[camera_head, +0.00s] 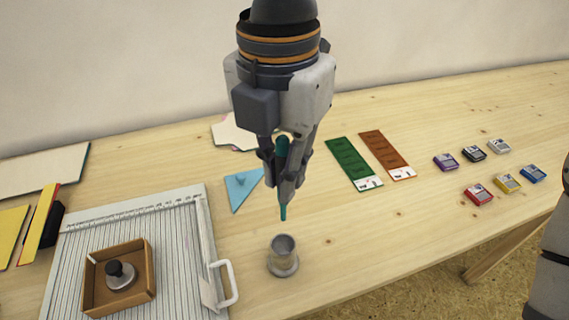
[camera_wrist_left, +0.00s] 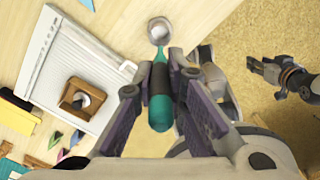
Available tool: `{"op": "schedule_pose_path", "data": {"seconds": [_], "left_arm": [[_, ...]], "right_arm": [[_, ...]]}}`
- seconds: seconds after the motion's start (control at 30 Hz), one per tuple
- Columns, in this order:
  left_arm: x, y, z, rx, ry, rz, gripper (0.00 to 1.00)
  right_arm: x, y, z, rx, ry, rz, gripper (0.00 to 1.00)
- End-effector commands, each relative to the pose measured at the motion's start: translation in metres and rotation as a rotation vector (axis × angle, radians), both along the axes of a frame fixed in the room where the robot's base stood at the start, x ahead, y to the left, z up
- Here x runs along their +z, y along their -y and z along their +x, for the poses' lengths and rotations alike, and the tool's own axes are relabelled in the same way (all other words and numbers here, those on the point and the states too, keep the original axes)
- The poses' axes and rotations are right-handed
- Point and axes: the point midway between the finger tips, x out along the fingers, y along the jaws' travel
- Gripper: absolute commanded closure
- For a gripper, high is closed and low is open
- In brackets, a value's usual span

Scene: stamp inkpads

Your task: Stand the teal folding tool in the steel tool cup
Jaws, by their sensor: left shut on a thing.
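The teal folding tool (camera_head: 282,150) is held upright in my left gripper (camera_head: 279,178), with its thin tip pointing down. In the left wrist view the tool (camera_wrist_left: 159,103) lies between the two fingers, which are shut on it. The steel tool cup (camera_head: 283,262) stands upright on the table, its round mouth open upward. In the head view the tool's tip shows just above the cup's rim in the picture, apart from it. The cup also shows in the left wrist view (camera_wrist_left: 159,32), beyond the tool. My right gripper (camera_wrist_left: 268,80) shows at the right there; its jaw state is unclear.
A paper trimmer (camera_head: 180,235) with a white handle lies left of the cup, bearing a wooden box (camera_head: 146,277) with a black-knobbed stamp. A blue triangle (camera_head: 240,188), green card (camera_head: 350,160) and brown card (camera_head: 384,150) lie behind. Several inkpads (camera_head: 479,194) sit at right.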

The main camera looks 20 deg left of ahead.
Motion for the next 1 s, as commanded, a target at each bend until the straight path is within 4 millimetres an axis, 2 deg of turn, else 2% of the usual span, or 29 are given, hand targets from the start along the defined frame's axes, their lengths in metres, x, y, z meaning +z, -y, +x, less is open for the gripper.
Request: {"op": "schedule_pose_path", "data": {"seconds": [0.13, 0.27, 1.0], "left_arm": [[-0.002, 0.0, 0.0, -0.004, -0.002, 0.002, 1.0], [-0.013, 0.0, 0.0, -0.004, -0.002, 0.003, 1.0], [-0.09, 0.0, 0.0, -0.004, -0.002, 0.003, 1.0]], "right_arm": [[0.0, 0.0, 0.0, 0.0, 0.0, 0.0, 0.6], [0.0, 0.0, 0.0, 0.0, 0.0, 0.0, 0.6], [-0.001, 0.0, -0.001, 0.0, -0.003, 0.0, 0.6]]}}
